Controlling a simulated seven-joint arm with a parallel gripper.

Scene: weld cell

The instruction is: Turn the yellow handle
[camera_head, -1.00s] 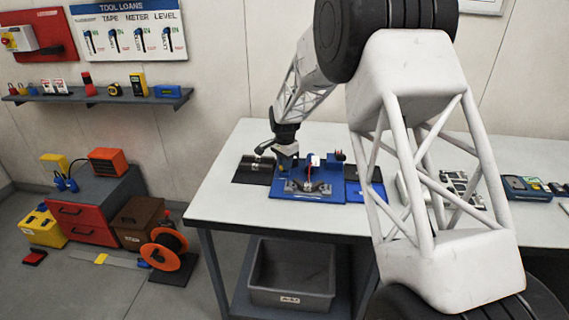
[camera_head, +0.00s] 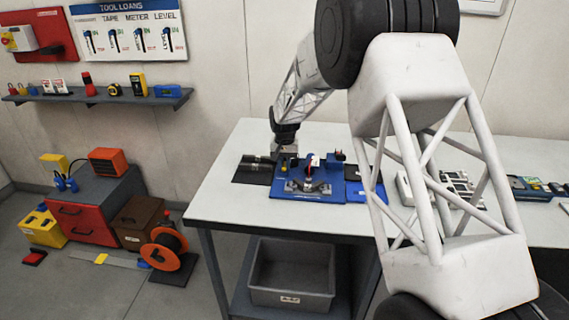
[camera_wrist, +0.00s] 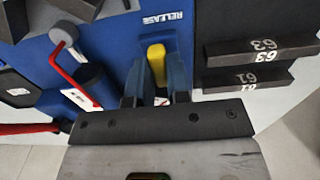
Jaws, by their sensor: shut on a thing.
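The yellow handle (camera_wrist: 157,62) shows in the wrist view, on the blue fixture plate (camera_wrist: 115,35) beside the upside-down word RELEASE. My gripper (camera_wrist: 156,78) has one finger on each side of the handle and is shut on it. The fingers hide part of the handle's sides. In the head view my gripper (camera_head: 286,148) points down at the back left of the blue fixture (camera_head: 283,194) on the table.
Dark blocks marked 63 and 61 (camera_wrist: 262,50) lie close to the right of the fingers in the wrist view. A red lever (camera_wrist: 70,72) stands to the left. The white table (camera_head: 222,200) is clear at its left front. A grey bin (camera_head: 290,275) sits below.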

